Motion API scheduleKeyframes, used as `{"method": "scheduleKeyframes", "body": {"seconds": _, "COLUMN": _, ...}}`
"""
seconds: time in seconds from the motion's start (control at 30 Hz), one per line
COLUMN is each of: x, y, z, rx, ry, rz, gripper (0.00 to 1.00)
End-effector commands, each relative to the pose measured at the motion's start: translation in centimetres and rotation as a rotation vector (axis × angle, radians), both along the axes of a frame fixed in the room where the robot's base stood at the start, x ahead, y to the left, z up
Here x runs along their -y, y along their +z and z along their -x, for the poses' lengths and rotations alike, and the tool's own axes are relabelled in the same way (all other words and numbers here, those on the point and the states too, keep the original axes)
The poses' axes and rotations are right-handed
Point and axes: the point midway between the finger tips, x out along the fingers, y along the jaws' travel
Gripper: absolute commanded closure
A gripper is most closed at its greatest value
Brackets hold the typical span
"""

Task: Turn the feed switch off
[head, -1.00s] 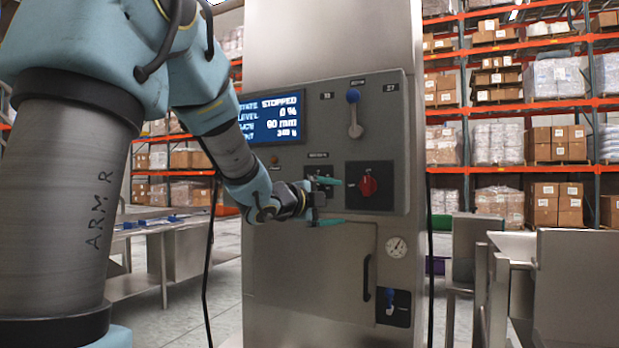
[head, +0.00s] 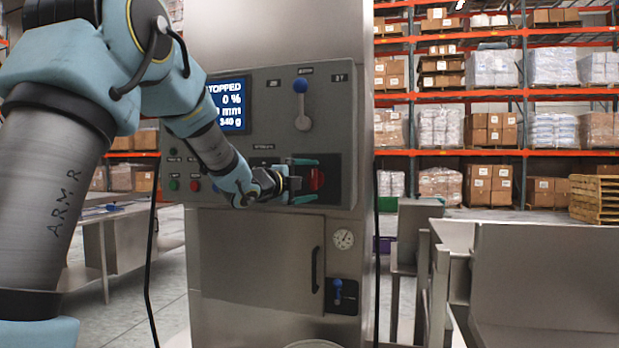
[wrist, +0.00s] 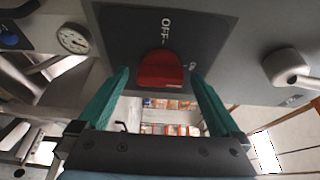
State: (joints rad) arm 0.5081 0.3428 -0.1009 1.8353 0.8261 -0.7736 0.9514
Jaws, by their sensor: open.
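The red rotary switch knob (wrist: 162,70) sits on a dark plate with "OFF" lettering (wrist: 166,28) in the wrist view. In the head view the red knob (head: 317,180) shows at the right of the grey control panel (head: 345,120). My gripper (wrist: 160,85) is open, with one green finger on each side of the knob; I cannot tell whether either finger touches it. In the head view my gripper (head: 306,181) reaches the plate from the left and partly hides the knob. The screen (head: 228,106) reads STOPPED and 0 %.
A blue-knobbed lever (head: 301,105) stands above the switch. A gauge (head: 343,239), a door handle (head: 316,270) and a small blue-handled valve (head: 338,290) are below. Green and red buttons (head: 184,185) sit left, near my forearm. Steel bins (head: 540,270) stand at the right.

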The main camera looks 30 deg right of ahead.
Motion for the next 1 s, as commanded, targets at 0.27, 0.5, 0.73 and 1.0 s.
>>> {"method": "scheduleKeyframes", "body": {"seconds": 0.27, "x": 0.17, "y": -0.01, "z": -0.09, "rx": 0.0, "ry": 0.0, "rz": 0.001, "gripper": 0.0}}
{"method": "scheduleKeyframes", "body": {"seconds": 0.5, "x": 0.15, "y": -0.01, "z": -0.09, "rx": -0.001, "ry": 0.001, "rz": 0.0, "gripper": 0.25}}
{"method": "scheduleKeyframes", "body": {"seconds": 0.73, "x": 0.14, "y": -0.01, "z": -0.08, "rx": -0.001, "ry": 0.001, "rz": 0.0, "gripper": 0.51}}
{"method": "scheduleKeyframes", "body": {"seconds": 1.0, "x": 0.12, "y": -0.03, "z": -0.09, "rx": -0.001, "ry": 0.001, "rz": 0.0, "gripper": 0.81}}
